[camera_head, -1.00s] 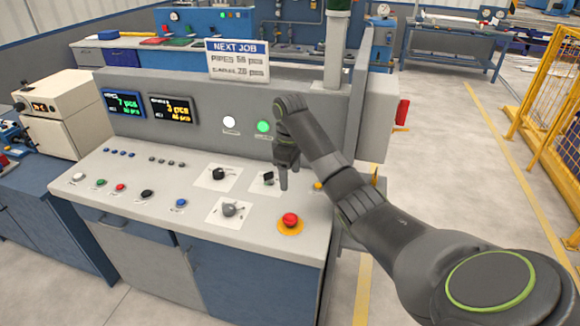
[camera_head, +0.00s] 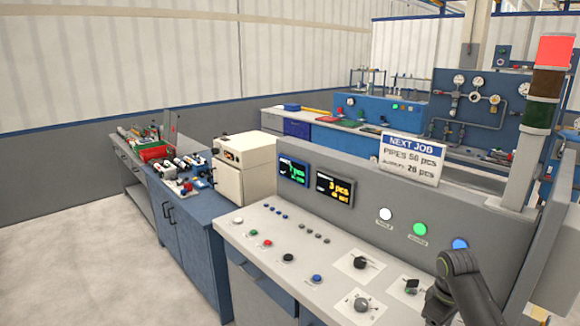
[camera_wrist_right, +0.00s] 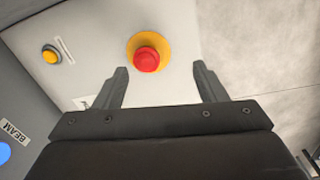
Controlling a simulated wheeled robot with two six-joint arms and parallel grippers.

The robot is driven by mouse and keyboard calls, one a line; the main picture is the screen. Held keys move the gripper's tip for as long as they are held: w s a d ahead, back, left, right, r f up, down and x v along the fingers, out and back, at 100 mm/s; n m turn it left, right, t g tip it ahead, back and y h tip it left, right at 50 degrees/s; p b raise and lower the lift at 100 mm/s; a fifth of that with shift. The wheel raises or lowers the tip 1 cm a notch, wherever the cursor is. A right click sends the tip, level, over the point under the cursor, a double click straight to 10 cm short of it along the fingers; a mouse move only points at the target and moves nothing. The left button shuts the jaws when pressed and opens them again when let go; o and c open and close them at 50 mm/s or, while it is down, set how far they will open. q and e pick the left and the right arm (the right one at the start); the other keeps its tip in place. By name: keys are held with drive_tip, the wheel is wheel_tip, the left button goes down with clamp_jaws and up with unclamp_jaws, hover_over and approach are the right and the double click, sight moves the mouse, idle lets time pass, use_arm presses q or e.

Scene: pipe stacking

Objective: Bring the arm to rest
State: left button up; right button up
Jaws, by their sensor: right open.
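My right arm (camera_head: 462,290) shows at the lower right of the head view, in front of the control panel; its gripper end is mostly cut off there. In the right wrist view my right gripper (camera_wrist_right: 161,70) is open with nothing between its fingers. A red mushroom button (camera_wrist_right: 147,60) on a yellow ring shows between and beyond the fingertips, apart from them. The console top (camera_head: 315,262) carries knobs and small buttons. My left gripper is not in view.
The panel bears two displays (camera_head: 335,189), a white lamp (camera_head: 386,214), a green lamp (camera_head: 420,229) and a blue lamp (camera_head: 460,244). A signal tower (camera_head: 555,52) shows red on top. A blue cabinet (camera_head: 185,240) stands left. The floor (camera_head: 90,260) at left is clear.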

drive_tip(key=s+a+f+m+t, duration=0.15)
drive_tip(key=s+f, duration=0.35)
drive_tip(key=s, duration=0.5)
drive_tip(key=s+a+f+m, duration=0.1)
drive_tip(key=s+a+f, duration=0.2)
drive_tip(key=s+f, duration=0.45)
drive_tip(key=s+a+r+m+t+h, duration=0.1)
drive_tip(key=s+r+m, duration=0.15)
drive_tip(key=s, duration=0.55)
drive_tip(key=s+a+r+m+t, duration=0.1)
drive_tip(key=s+r+m, duration=0.15)
drive_tip(key=s, duration=0.65)
wheel_tip(320, 180, down, 28)
drive_tip(key=d+f+g+b, duration=0.1)
drive_tip(key=d+g+b, duration=0.1)
drive_tip(key=b, duration=0.3)
drive_tip(key=s+a+f+b, duration=0.1)
drive_tip(key=s+f+b, duration=0.2)
drive_tip(key=s+f, duration=1.2)
wheel_tip(320, 180, down, 4)
drive_tip(key=shift+s+a+r+n+g+y, duration=0.1)
drive_tip(key=shift+s+a+n+g+y, duration=0.05)
drive_tip(key=shift+a+n+g+y, duration=0.2)
